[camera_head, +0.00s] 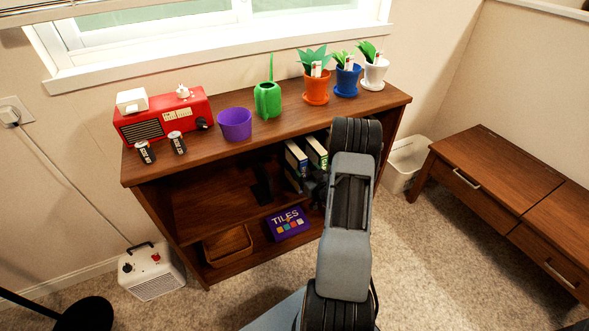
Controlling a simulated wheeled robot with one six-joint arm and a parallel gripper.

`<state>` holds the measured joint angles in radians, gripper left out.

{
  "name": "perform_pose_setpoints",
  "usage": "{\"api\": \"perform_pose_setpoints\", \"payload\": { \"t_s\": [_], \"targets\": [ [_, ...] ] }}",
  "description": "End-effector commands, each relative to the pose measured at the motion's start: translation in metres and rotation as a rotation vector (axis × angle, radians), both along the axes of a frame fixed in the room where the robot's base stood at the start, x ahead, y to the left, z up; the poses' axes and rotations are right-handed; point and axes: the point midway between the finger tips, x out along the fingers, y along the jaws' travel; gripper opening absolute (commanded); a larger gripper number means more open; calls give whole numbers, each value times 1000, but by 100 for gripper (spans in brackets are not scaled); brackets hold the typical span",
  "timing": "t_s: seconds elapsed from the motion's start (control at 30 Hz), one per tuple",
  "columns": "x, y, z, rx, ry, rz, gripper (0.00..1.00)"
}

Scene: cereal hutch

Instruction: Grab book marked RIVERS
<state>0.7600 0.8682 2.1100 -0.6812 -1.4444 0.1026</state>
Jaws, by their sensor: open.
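Two books with green and pale covers stand on the middle shelf of the brown hutch (215,205): a left book (296,157) and a right book (317,152). Their spine lettering is too small to read, so I cannot tell which is marked RIVERS. My gripper (311,184) is a dark shape at the shelf front, just below the books, partly hidden behind my grey arm. It is open, and I see nothing held in it. Whether it touches a book is unclear. My arm hides the right part of the shelf.
A dark upright object (263,183) stands left of the books. A purple TILES box (288,223) and a basket (228,245) are on the lower shelf. A red radio (163,117), purple pot (235,124), green watering can (268,99) and potted plants line the top.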

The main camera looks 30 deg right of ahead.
Motion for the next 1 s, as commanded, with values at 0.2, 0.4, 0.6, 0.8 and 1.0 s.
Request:
{"api": "perform_pose_setpoints", "payload": {
  "t_s": [0.2,0.4,0.6,0.8,1.0],
  "targets": [
    [13,0,0,-1,0,2,66],
    [36,-7,-2,-2,-1,4,66],
    [58,-9,-1,-1,0,4,66],
    [63,-10,0,0,1,2,66],
    [63,-10,0,0,1,2,60]
  ]
}}
